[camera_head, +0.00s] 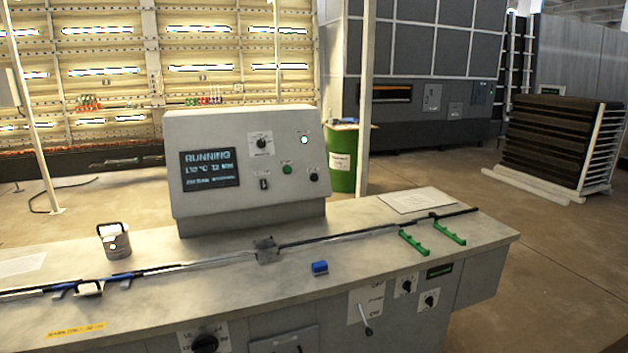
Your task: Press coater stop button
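A grey control console (246,205) stands on the bench. Its dark display (209,169) reads "RUNNING" with smaller lines below. To the right of the display are a black rotary knob (261,142), a lit green lamp (304,140), a green button (288,169), a dark round button (314,175) and a small black switch (264,184). The labels by these controls are too small to read, so I cannot tell which is the coater stop button. Neither of my grippers shows in the head view.
A green drum (342,158) stands behind.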

